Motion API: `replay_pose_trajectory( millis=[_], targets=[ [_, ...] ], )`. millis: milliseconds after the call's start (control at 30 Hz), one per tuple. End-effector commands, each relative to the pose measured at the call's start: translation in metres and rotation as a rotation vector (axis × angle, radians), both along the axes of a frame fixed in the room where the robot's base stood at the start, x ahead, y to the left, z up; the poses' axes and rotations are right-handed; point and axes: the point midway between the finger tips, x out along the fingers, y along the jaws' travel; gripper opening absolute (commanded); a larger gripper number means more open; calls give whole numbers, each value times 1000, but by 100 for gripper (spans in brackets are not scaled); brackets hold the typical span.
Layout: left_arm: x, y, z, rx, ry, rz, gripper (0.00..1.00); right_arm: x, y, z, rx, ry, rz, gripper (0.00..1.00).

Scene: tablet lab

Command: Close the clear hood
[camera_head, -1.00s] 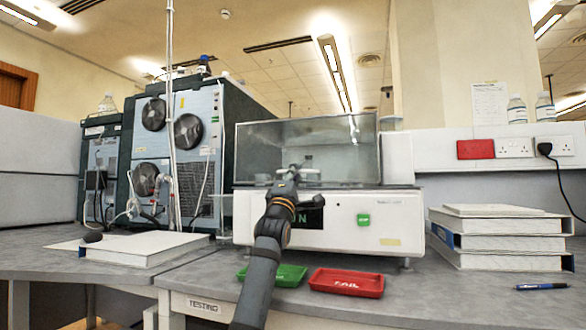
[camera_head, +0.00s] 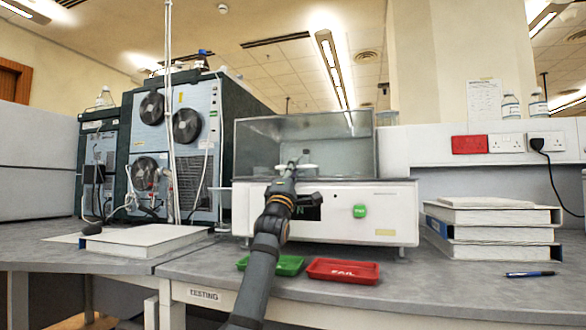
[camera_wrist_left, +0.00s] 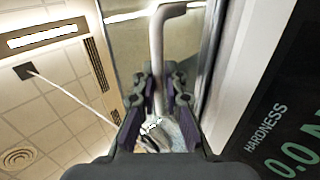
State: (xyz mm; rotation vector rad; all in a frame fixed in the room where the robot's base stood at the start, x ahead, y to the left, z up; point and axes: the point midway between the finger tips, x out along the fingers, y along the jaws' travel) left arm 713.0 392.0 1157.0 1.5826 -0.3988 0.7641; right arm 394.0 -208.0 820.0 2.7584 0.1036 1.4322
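The clear hood (camera_head: 345,152) is a see-through box on top of the white tester (camera_head: 385,195), whose front has a green button (camera_head: 360,211) and a dark display. How far the hood is open is hard to tell. My left gripper (camera_head: 290,168) reaches up in front of the tester to the hood's front. In the left wrist view, the pale hood handle (camera_wrist_left: 158,45) runs between the two fingers (camera_wrist_left: 159,88), which are close on both sides of it and look shut on it. My left arm covers part of the display. My right gripper is out of view.
A green tray (camera_head: 288,266) and a red FAIL tray (camera_head: 343,271) lie on the bench before the tester. Binders (camera_head: 490,218) are stacked at right, with a pen (camera_head: 530,274). A grey-blue instrument (camera_head: 180,150) and a flat binder (camera_head: 145,240) stand at left.

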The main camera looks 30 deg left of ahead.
Motion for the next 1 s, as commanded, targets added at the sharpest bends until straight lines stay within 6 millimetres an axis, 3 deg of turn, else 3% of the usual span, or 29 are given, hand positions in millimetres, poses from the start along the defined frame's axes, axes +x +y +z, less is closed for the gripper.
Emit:
replay_pose_trajectory(
  millis=[33, 467, 1000],
  targets=[
    [5, 1, -8, -3, 17, 1, 17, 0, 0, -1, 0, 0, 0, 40],
    [-2, 0, -11, -2, 13, 1, 17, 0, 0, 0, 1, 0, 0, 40],
    [-80, -20, -78, 2, 9, 2, 17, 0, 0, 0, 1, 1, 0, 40]
  ],
)
